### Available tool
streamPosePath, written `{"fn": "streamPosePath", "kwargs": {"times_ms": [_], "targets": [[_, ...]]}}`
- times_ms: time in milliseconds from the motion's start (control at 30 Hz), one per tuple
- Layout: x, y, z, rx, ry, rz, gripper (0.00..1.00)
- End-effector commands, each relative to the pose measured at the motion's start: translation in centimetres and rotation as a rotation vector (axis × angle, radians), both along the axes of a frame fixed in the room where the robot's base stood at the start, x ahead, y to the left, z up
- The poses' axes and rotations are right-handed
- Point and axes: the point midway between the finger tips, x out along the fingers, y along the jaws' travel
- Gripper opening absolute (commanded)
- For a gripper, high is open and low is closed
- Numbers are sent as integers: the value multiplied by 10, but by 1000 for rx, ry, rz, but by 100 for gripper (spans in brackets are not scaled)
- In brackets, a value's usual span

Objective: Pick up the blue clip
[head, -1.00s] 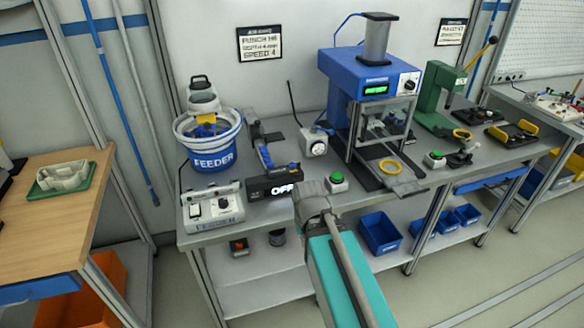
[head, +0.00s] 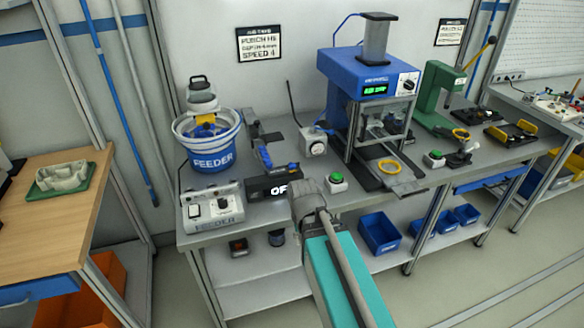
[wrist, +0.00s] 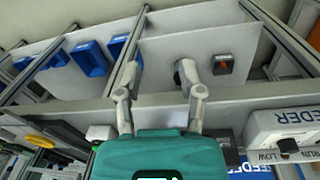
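A small blue piece (head: 292,167), which looks like the blue clip, sits at the end of the dark feeder track, just above the black box with the lit display (head: 272,186). It is too small to make out its shape. My gripper (wrist: 158,68) is open and empty in the wrist view, its two fingers apart over the bench's front edge and lower shelf. I cannot make out the blue clip for certain in the wrist view.
The blue feeder bowl (head: 211,150) and a control box (head: 212,209) stand left of the track. A green button (head: 336,178), a timer dial (head: 313,143) and the blue press (head: 370,75) stand to the right. Blue bins (head: 380,233) are on the lower shelf (head: 265,290).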

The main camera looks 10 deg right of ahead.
Motion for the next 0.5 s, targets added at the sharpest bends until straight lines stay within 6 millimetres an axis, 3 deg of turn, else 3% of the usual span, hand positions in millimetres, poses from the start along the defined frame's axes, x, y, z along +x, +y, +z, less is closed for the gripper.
{"fn": "streamPosePath", "kwargs": {"times_ms": [33,100,500], "targets": [[9,0,0,-29,-11,-25,69],[20,-1,0,-80,-33,-73,79],[109,4,25,-410,-351,-421,79]]}}
